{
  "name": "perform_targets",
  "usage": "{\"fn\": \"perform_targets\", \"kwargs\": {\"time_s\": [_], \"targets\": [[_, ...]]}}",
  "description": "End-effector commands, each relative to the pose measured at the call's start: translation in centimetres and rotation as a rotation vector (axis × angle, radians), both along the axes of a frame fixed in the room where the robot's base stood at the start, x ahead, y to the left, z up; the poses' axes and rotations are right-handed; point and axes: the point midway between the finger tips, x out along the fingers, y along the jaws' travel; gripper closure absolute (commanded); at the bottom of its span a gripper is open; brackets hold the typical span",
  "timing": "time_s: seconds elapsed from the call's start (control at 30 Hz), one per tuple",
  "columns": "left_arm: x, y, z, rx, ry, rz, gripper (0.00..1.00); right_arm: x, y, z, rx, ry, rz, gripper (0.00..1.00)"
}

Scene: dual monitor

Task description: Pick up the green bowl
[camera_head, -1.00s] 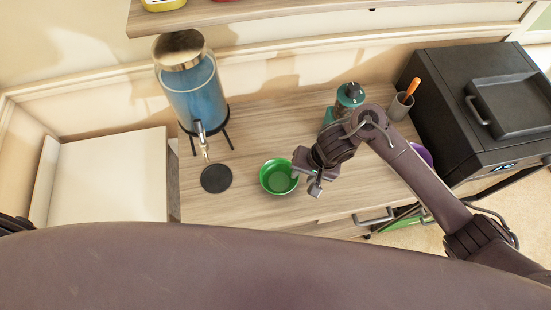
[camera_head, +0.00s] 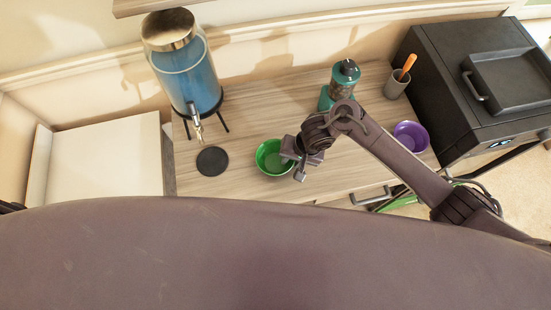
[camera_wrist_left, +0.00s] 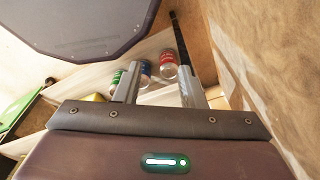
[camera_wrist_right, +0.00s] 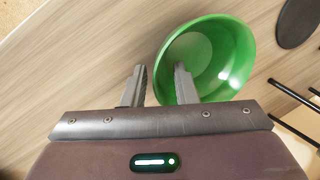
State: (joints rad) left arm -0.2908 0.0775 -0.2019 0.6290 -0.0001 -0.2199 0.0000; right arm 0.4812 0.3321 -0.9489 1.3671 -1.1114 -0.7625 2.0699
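The green bowl (camera_head: 268,155) stands upright on the wooden counter, right of a black round coaster. My right gripper (camera_head: 291,160) is at its right side in the head view, overlapping the rim. In the right wrist view, the bowl (camera_wrist_right: 215,55) lies right of centre. The fingers of the right gripper (camera_wrist_right: 160,78) are apart, with one tip over the bowl's inside and the other outside, and the near rim between them. Contact with the rim cannot be told. My left gripper (camera_wrist_left: 159,85) is open and empty, away from the bowl.
A blue drink dispenser (camera_head: 188,75) on a black stand is behind the coaster (camera_head: 212,161). Several cans (camera_wrist_left: 168,65) show near the left gripper.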

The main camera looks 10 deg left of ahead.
Motion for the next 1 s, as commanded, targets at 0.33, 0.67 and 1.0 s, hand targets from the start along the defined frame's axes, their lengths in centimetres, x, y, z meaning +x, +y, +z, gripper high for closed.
{"fn": "perform_targets", "kwargs": {"time_s": [0.33,0.67,1.0], "targets": [[-1.2,0.3,-0.1,0.005,0.017,0.002,0.64,0.0,0.0,0.0,-0.001,0.0,-0.001,1.0],[-1.3,0.4,-0.1,0.005,0.019,0.002,0.64,0.0,0.0,0.2,-0.001,0.001,-0.001,1.0],[-1.3,0.4,0.9,0.005,0.019,0.002,0.64,0.1,0.1,4.9,0.004,-0.002,0.002,1.0]]}}
